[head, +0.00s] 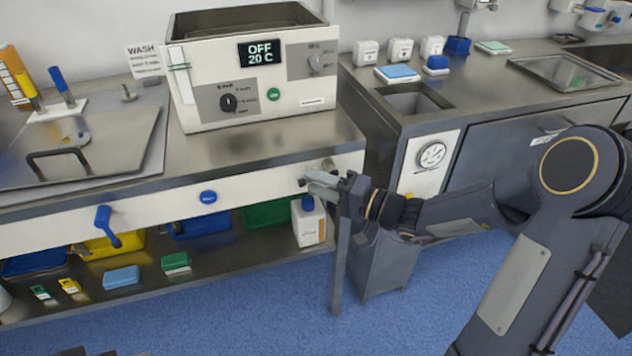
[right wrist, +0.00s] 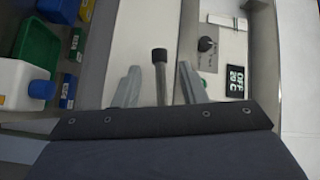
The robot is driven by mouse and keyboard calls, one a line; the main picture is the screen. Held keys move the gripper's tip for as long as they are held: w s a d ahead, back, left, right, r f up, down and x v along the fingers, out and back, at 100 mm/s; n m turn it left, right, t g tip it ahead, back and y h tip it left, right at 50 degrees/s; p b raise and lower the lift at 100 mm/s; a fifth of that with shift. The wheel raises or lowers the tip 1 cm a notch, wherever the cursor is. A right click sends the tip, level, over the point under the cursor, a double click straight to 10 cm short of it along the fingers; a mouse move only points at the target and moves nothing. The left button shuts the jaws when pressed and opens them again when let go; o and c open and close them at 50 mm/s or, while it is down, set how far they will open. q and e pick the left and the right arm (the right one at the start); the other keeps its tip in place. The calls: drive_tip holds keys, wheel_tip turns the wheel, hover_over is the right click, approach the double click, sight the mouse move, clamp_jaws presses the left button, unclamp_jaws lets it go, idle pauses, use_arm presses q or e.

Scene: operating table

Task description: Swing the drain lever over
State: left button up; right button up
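A short lever with a grey metal stem and a dark tip (right wrist: 160,56) sticks out from the white front panel below the bath. My right gripper (head: 318,186) is at the right end of that panel. In the right wrist view its two fingers (right wrist: 158,88) are apart, one on each side of the lever stem, with a gap showing on both sides. In the head view the fingers largely hide the lever. The bath (head: 215,75) stands on the counter above, its display reading OFF 20 C.
A blue-handled lever (head: 106,226) and a blue button (head: 208,197) are farther left on the panel. A white bottle with a blue cap (head: 308,226) stands on the shelf below, close under my gripper. A grey bin (head: 385,262) stands on the floor to the right.

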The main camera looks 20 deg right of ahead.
drive_tip(key=shift+w+a, duration=0.35)
drive_tip(key=shift+a, duration=0.05)
drive_tip(key=shift+c, duration=0.5)
clamp_jaws()
